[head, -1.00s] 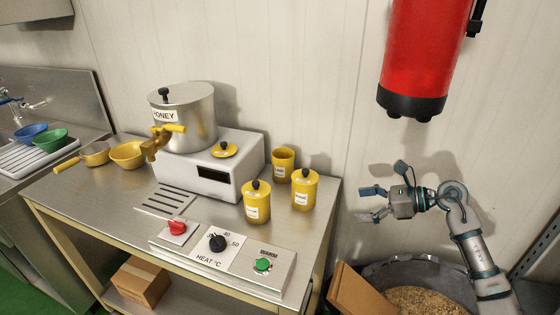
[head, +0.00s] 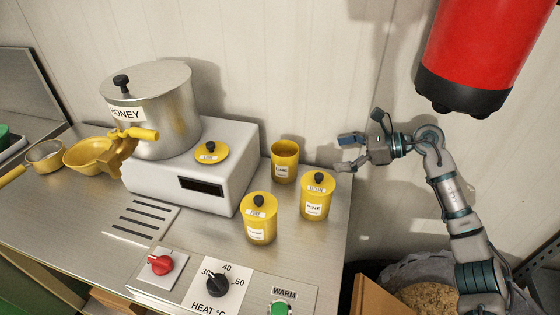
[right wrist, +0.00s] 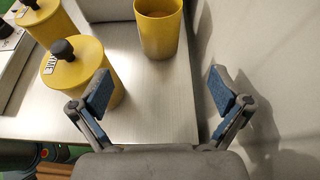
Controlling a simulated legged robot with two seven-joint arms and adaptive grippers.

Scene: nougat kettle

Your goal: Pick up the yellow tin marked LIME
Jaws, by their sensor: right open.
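Three yellow tins stand on the steel bench. The back one is an open tin (head: 284,160) without a lid; its small label seems to read LIME. The lidded front tin (head: 259,222) has a label too small to read surely. My right gripper (head: 346,153) is open and empty, right of the tins. In the right wrist view, the open tin (right wrist: 159,38) is ahead, between the directions of the spread fingers (right wrist: 160,94), and the lidded right tin (right wrist: 85,78) lies beside the left finger. My left gripper is out of view.
A yellow lid (head: 211,153) lies on the white heater box (head: 240,165) beside the HONEY kettle (head: 165,125). The wall (right wrist: 280,60) is close on the right. A red cylinder (head: 480,50) hangs above my right arm. A bin (head: 410,272) stands below it.

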